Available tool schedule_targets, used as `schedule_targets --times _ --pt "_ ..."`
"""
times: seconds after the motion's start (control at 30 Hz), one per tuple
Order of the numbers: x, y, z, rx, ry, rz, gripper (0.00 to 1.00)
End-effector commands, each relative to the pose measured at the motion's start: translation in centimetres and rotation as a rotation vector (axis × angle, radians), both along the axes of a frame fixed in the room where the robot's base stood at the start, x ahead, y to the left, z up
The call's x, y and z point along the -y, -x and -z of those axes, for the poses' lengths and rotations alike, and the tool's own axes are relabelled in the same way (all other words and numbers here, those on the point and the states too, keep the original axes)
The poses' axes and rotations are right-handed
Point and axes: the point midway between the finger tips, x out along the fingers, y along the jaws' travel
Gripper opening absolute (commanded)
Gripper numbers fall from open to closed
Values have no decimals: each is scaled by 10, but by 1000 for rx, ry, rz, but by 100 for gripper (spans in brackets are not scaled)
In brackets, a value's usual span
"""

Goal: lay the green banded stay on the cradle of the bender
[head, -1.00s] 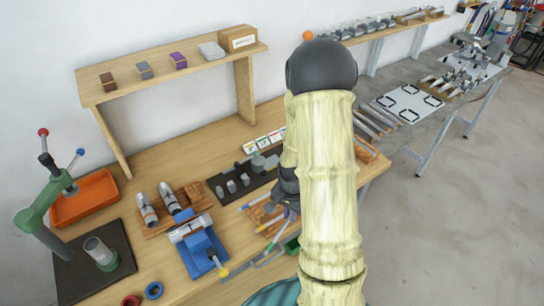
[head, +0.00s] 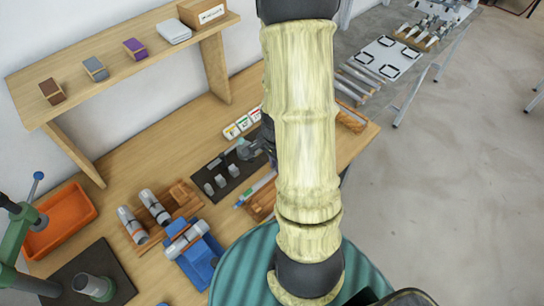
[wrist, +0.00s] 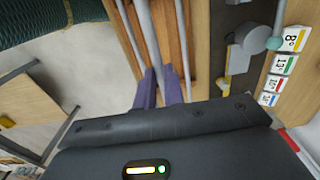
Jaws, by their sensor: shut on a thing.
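In the wrist view the purple fingers of my gripper (wrist: 160,88) are shut on a slim grey stay (wrist: 150,35), just above a wooden rack (wrist: 172,30). No band shows on its visible length there, so I cannot tell its colour mark. In the head view a pale stay with a green mark (head: 258,187) shows by the rack, partly behind my arm. My gripper is hidden there by my pale arm. The bender, a dark plate with grey posts (head: 228,175), stands left of the arm; its grey round part also shows in the wrist view (wrist: 258,36).
Several numbered cards (wrist: 284,65) stand beside the bender. Other grey rods (wrist: 184,45) lie in the rack. A blue vise (head: 200,258), a wooden holder with cylinders (head: 181,197) and an orange bin (head: 62,220) are farther left. A shelf (head: 120,62) rises behind.

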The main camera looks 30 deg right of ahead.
Motion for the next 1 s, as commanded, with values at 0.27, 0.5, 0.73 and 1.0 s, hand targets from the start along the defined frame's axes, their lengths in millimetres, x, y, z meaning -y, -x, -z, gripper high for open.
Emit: schedule_targets --times 0.27,0.5,0.73,1.0 --pt "-2 -1 0 0 0 -6 0" --pt "-2 -6 0 2 1 -5 0" --pt "-3 -16 0 1 1 -4 0" --pt "-6 -29 0 1 0 -3 0"
